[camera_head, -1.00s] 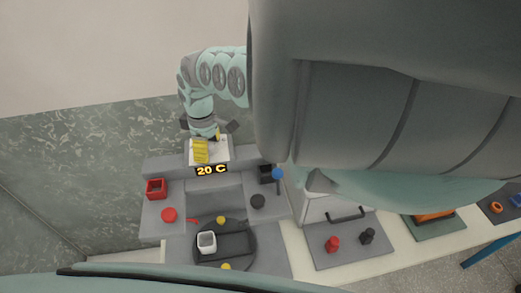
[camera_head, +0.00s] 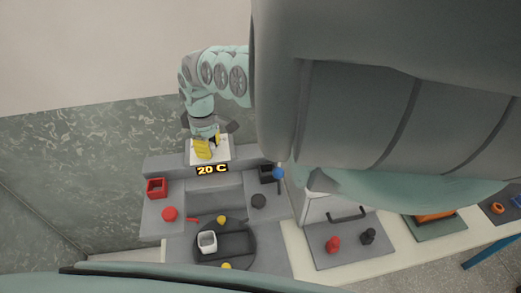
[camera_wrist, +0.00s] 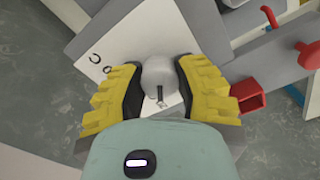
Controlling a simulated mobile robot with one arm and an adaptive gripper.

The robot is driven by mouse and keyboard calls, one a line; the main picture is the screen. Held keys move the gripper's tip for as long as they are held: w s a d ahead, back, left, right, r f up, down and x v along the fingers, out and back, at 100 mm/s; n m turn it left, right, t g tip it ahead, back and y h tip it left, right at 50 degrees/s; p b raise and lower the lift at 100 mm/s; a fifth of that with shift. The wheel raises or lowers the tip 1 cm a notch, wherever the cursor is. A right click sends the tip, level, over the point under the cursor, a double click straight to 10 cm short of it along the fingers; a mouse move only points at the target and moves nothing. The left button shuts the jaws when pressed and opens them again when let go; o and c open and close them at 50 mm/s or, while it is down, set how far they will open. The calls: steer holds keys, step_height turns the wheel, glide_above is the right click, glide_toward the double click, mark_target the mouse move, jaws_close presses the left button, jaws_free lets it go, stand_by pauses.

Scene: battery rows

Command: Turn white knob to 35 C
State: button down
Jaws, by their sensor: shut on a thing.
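The white knob (camera_wrist: 160,78) shows in the wrist view as a pale round shape between my two yellow fingers, with a dark mark near its lower edge. My gripper (camera_wrist: 160,86) is shut on it, one finger on each side. In the head view my gripper (camera_head: 206,147) is at the white panel (camera_head: 224,150) and hides the knob there. The display (camera_head: 212,169) below the panel reads 20 C. Dark markings (camera_wrist: 102,62) show on the panel in the wrist view.
On the grey station are a red box (camera_head: 156,187), a red button (camera_head: 170,214), a blue ball-topped lever (camera_head: 278,173) and a dark round knob (camera_head: 258,200). A white cup (camera_head: 207,241) stands on the dark round plate (camera_head: 238,243) in front.

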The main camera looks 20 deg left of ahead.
steer(key=m, duration=0.3)
steer(key=shift+w+d+m+b, duration=0.1)
steer(key=shift+m+b, duration=0.2)
steer(key=shift+m, duration=2.3)
steer(key=c, duration=0.6)
jaws_free()
steer(key=shift+r, duration=0.1)
step_height(320, 180, up, 12)
